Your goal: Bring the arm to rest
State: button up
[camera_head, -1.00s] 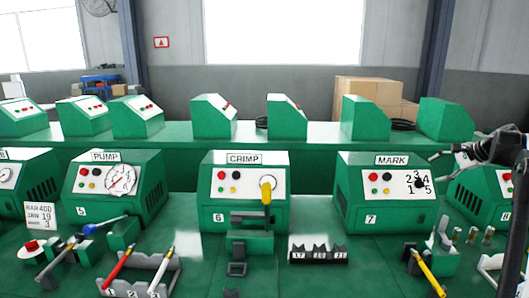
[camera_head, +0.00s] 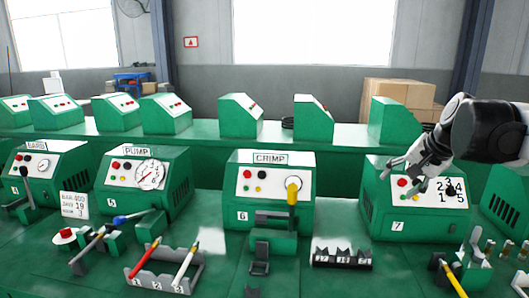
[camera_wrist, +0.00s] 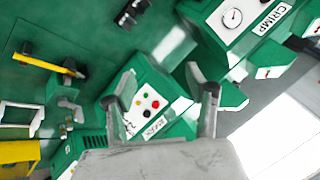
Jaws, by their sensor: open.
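My gripper (camera_head: 398,182) hangs in front of the green number 7 machine (camera_head: 385,210) in the head view, at the right, and covers part of its front panel. Its fingers are spread and nothing is between them. In the wrist view the open gripper (camera_wrist: 163,85) has a green box with red, green and yellow buttons (camera_wrist: 150,105) beyond and between its fingers. I cannot tell whether the fingers touch the machine. My arm comes in from the right edge.
The green CRIMP machine (camera_head: 270,185) with a yellow-gripped lever stands left of my gripper, and the PUMP machine (camera_head: 145,180) farther left. A rack with red-handled and white-handled tools (camera_head: 165,275), a black numbered block (camera_head: 342,259) and a yellow-handled tool (camera_head: 453,278) lie in front.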

jog(key=s+a+f+n, duration=0.4)
jog(key=s+a+f, duration=0.2)
jog(key=s, duration=0.6)
jog(key=s+a+f+n+h, duration=0.1)
jog(key=s+a+f+n, duration=0.3)
jog(key=s, duration=0.9)
jog(key=a+f, duration=0.2)
jog(key=a, duration=0.2)
jog(key=shift+f+h, duration=0.15)
jog(key=shift+h, duration=0.15)
jog(key=shift+a+f+t, duration=0.1)
jog(key=shift+t, duration=0.2)
jog(key=shift+c, duration=0.5)
